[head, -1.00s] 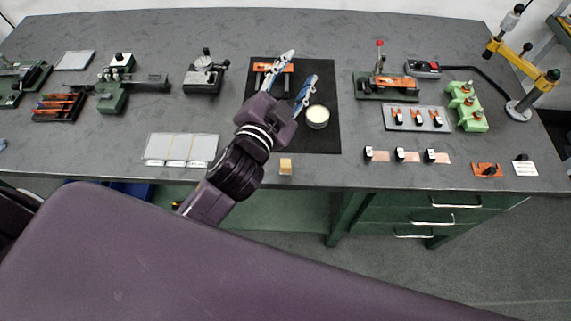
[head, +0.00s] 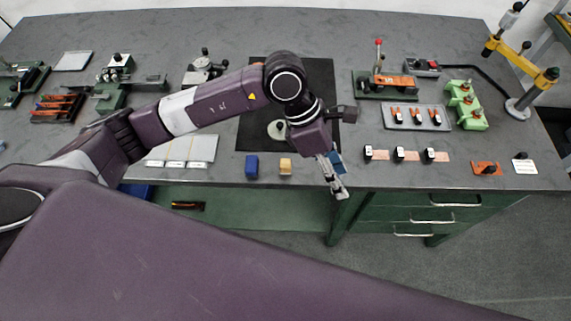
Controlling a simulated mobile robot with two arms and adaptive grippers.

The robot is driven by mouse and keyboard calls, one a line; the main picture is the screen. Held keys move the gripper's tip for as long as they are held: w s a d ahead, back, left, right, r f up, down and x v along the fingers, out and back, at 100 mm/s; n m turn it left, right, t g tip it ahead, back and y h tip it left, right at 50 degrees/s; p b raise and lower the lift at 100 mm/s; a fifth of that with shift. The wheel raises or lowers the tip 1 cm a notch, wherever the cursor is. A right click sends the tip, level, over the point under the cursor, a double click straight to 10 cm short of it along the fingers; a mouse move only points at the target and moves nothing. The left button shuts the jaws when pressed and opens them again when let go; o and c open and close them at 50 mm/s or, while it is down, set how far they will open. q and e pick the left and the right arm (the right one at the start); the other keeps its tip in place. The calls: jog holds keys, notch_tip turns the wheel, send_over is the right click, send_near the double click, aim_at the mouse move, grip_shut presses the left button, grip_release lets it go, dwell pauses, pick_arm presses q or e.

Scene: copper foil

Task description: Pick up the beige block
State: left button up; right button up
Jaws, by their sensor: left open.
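The beige block (head: 285,167) is a small cube on the front strip of the grey bench, just in front of the black mat. It is in plain view. My left gripper (head: 339,178) is to the right of the block, near the bench's front edge, pointing down and toward the front. Its fingers are apart and empty, and they do not touch the block. My right gripper is not in view.
A blue block (head: 251,167) stands close to the left of the beige block. A white panel (head: 205,149) lies farther left. The black mat (head: 322,75) lies behind, with a pale round item (head: 277,130) partly hidden by my arm. Small parts (head: 399,154) sit to the right.

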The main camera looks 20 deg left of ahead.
aim_at(286, 163)
pick_arm(q)
jog(key=w+a+y, duration=0.1)
jog(key=a+y, duration=0.1)
jog(key=a, duration=0.2)
jog(key=w+a+f+y, duration=0.1)
jog(key=w+a+y, duration=0.1)
jog(key=a, duration=0.3)
jog(key=w+a+t+y, duration=0.1)
jog(key=w+a+y, duration=0.1)
jog(key=a, duration=0.3)
jog(key=shift+w+f, duration=0.1)
jog(key=shift+f, duration=0.3)
jog(key=shift+a+f, duration=0.2)
jog(key=shift+f, duration=0.05)
jog(key=shift+d+f+p, duration=0.1)
jog(key=shift+f+p, duration=0.45)
jog(key=shift+f, duration=0.35)
jog(key=f+p, duration=0.1)
jog(key=f, duration=0.1)
jog(key=f+p, duration=0.1)
jog(key=f, duration=0.1)
jog(key=shift+d+f+p, duration=0.1)
jog(key=shift+d+p, duration=0.2)
jog(key=shift+d, duration=0.05)
jog(key=shift+f, duration=0.6)
jog(key=c, duration=1)
